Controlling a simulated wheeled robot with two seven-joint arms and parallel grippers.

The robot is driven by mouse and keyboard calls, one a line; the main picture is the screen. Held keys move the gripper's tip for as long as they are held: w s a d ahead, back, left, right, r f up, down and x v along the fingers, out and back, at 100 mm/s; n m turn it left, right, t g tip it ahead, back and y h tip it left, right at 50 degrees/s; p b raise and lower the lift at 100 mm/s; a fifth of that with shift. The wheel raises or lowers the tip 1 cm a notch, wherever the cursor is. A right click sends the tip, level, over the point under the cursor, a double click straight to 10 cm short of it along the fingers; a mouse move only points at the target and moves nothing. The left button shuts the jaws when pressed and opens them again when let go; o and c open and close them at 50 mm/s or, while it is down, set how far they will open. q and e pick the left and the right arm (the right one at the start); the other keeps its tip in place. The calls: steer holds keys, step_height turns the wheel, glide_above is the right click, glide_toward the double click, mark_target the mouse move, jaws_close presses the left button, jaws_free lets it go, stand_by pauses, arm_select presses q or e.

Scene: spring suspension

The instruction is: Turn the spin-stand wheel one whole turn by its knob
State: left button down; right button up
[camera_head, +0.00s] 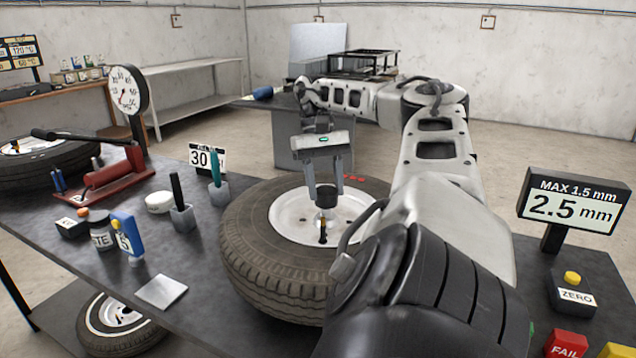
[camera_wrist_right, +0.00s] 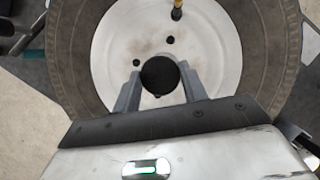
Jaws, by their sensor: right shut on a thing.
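The spin-stand wheel, a black tyre (camera_head: 262,262) with a white rim (camera_head: 290,213), lies flat on the dark workbench. It also fills much of the right wrist view (camera_wrist_right: 120,30). My right gripper (camera_head: 326,193) points down over the rim. Its two fingers are shut on a round black knob (camera_wrist_right: 160,76), one finger on each side. The knob (camera_head: 327,196) also shows between the fingers in the head view. A small dark stem with a yellow part (camera_wrist_right: 177,8) stands on the rim, apart from the fingers. My right arm hides the wheel's right side. My left gripper is out of view.
A display (camera_head: 572,206) reads 2.5 mm, with MAX 1.5 mm above. A ZERO button box (camera_head: 573,295) and a red FAIL button (camera_head: 566,344) are at right.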

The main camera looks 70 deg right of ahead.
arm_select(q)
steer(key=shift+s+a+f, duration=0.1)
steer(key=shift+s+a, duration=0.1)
arm_select(e)
steer(key=shift+r+n, duration=0.1)
steer(key=shift+n, duration=0.4)
steer(key=o, duration=1.4)
steer(key=shift+c, duration=0.2)
arm_select(q)
steer(key=shift+p, duration=0.3)
